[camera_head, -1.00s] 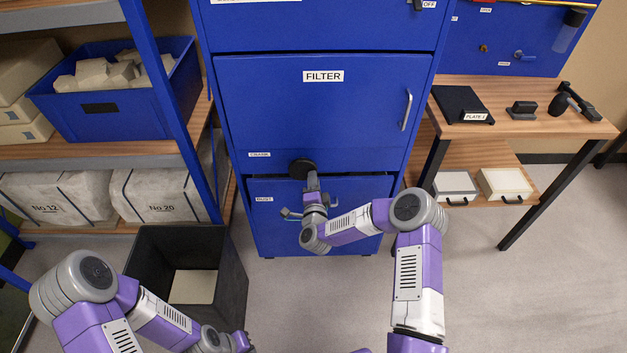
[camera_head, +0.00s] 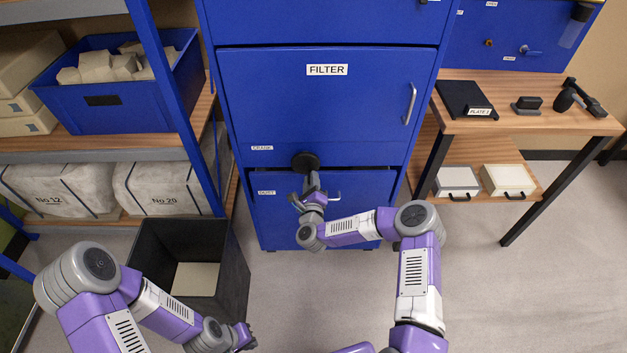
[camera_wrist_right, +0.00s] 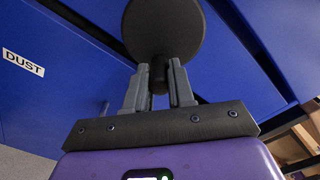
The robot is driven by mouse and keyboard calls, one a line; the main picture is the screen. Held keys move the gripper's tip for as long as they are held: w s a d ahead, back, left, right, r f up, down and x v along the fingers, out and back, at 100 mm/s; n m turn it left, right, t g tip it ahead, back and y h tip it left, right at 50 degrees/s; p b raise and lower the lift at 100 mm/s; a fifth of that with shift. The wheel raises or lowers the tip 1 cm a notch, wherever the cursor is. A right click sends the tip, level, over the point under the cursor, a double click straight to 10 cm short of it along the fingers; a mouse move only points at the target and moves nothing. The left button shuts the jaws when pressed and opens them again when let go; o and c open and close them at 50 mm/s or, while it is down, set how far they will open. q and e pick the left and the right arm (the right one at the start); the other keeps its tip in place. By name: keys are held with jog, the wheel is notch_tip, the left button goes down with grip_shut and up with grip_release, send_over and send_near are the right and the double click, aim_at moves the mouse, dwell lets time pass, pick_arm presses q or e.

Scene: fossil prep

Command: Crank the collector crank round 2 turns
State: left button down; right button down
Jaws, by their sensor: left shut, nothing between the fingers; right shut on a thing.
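The collector crank (camera_head: 305,161) is a round black disc on the front of the blue cabinet, just right of the label CRANK. My right gripper (camera_head: 311,180) reaches up to it from below. In the right wrist view the disc (camera_wrist_right: 163,28) fills the top middle, and the fingers (camera_wrist_right: 158,82) are shut on a short dark handle at its lower part. The fingers hide most of the handle. My left gripper (camera_head: 248,338) is shut and empty, low in the head view, well apart from the crank.
The blue FILTER door (camera_head: 325,100) with its handle is above the crank, and the DUST drawer (camera_head: 275,225) below. A dark open bin (camera_head: 235,285) stands on the floor at left. A wooden bench (camera_head: 560,125) stands at right, with clear floor in front.

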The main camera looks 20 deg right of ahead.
jog(key=m, duration=0.2)
jog(key=a+m, duration=0.1)
jog(key=m, duration=0.2)
jog(key=shift+w+a+f+m, duration=0.2)
jog(key=shift+a+f+m, duration=0.05)
jog(key=shift+a+m, duration=0.1)
jog(key=shift+w+a+r+m, duration=0.1)
jog(key=shift+a+m, duration=0.2)
jog(key=shift+m, duration=0.75)
jog(key=shift+w+a+r+m, duration=0.1)
jog(key=shift+a+m, duration=0.15)
jog(key=shift+m, duration=0.75)
jog(key=c, duration=1)
grip_release()
jog(key=shift+o, duration=0.2)
jog(key=shift+s, duration=0.1)
jog(key=p, duration=0.2)
send_near(302, 172)
jog(key=s, duration=0.2)
jog(key=shift+a+r, duration=0.1)
jog(key=shift+a, duration=0.1)
